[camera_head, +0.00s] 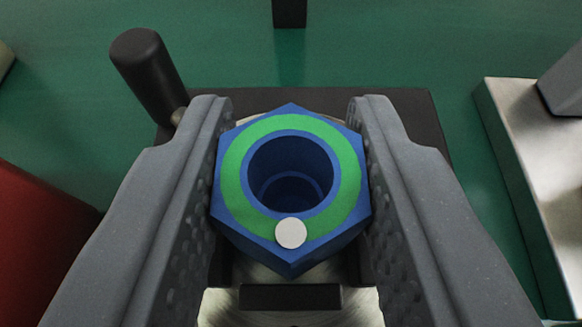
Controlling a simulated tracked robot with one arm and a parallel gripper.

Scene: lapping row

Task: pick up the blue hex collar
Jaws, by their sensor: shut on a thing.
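The blue hex collar (291,255) is in the middle of the head camera view. It has a round central hole, a green ring around the hole on its top face and a small white dot at the near side. My gripper (290,180) is shut on the collar, with one grey finger against its left side and one against its right. The collar hides most of what is directly beneath it, so I cannot tell whether it touches the dark fixture (410,112) below.
A black cylindrical handle (146,62) sticks up at the upper left, close to my left finger. A red block (38,245) is at the left edge. A metal-topped plate (535,150) with a grey part on it is at the right. Green surface shows between them.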

